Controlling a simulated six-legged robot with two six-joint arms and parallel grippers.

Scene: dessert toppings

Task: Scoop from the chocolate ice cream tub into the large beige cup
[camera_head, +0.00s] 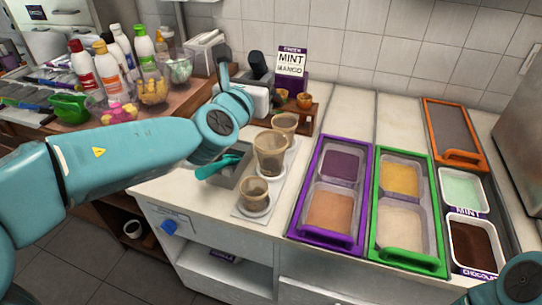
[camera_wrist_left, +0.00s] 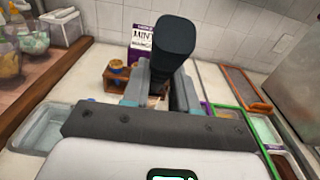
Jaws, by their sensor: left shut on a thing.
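My left gripper (camera_head: 262,92) is raised behind the cups and shut on a black-handled tool (camera_head: 258,66). In the left wrist view, the black handle (camera_wrist_left: 175,38) stands up between the fingers; the tool's other end is hidden. The chocolate ice cream tub (camera_head: 473,245) is white with dark brown content and stands at the counter's right front, well away from this gripper. The large beige cup (camera_head: 270,150) looks like the middle, biggest of three translucent cups and stands upright in front of the gripper. My right gripper is out of view; only a right arm joint shows at bottom right.
A mint tub (camera_head: 461,190) adjoins the chocolate tub. Purple (camera_head: 297,226) and green (camera_head: 378,215) framed bins lie between cups and tubs. A grey tray (camera_head: 236,181) sits left of the cups. A wooden stand (camera_head: 303,118) and a mint-mango carton (camera_head: 291,62) are behind.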

